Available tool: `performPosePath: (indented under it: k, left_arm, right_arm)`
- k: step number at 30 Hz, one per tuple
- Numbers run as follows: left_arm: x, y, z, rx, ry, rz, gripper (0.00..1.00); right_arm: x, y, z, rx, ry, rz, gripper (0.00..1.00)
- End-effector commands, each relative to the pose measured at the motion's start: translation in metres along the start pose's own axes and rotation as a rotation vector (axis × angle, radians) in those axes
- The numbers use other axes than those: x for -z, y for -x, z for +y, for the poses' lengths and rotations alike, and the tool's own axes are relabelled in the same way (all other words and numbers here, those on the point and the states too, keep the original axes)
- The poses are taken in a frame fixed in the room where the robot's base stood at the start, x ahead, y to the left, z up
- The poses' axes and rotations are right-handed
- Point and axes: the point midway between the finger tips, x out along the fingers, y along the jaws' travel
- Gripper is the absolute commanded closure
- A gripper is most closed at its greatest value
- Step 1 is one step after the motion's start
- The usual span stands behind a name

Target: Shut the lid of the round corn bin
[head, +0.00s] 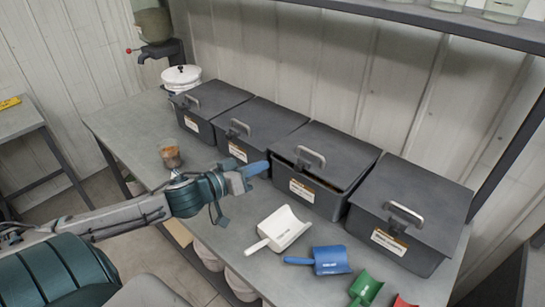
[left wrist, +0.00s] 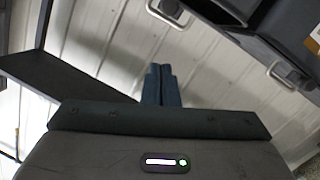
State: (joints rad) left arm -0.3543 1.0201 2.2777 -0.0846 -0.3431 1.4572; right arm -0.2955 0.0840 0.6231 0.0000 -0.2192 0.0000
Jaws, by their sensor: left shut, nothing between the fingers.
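Four dark grey rectangular bins with flat handled lids stand in a row on the table; their label text is too small to read, so I cannot tell which is the round corn bin. The third bin from the left (head: 318,201) has its lid (head: 326,150) slightly raised, with a thin gap along the front and right. The lids of the first (head: 211,97), second (head: 262,127) and fourth (head: 413,202) bins look down. My left gripper (head: 258,168) is shut and empty, just in front of the second and third bins; its fingers show in the left wrist view (left wrist: 160,84).
A brown cup (head: 171,157) stands left of my left gripper. White (head: 281,228), blue (head: 325,260), green (head: 364,288) and red scoops lie along the front. A white lidded pot (head: 181,77) stands at the back left. A shelf (head: 430,20) overhangs the back right.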

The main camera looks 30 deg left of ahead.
Motion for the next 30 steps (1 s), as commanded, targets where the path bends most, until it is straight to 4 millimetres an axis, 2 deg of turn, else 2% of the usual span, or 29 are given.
performPosePath:
  k: [3, 11, 17, 30]
  left_arm:
    - [0.010, 0.000, -0.001, 0.037, 0.032, 0.020, 1.00]
    - [0.009, -0.011, -0.005, 0.050, 0.042, 0.029, 1.00]
    - [0.009, -0.026, -0.004, 0.041, 0.043, 0.025, 1.00]
    - [0.012, -0.073, -0.004, 0.043, 0.045, 0.023, 1.00]
  right_arm:
    - [-0.002, 0.002, 0.001, -0.001, 0.001, -0.003, 0.64]
    - [-0.011, -0.009, -0.004, 0.003, -0.001, -0.013, 0.64]
    - [-0.013, -0.021, -0.012, 0.011, -0.004, -0.014, 0.64]
    - [-0.009, -0.019, -0.006, 0.005, -0.002, -0.009, 0.64]
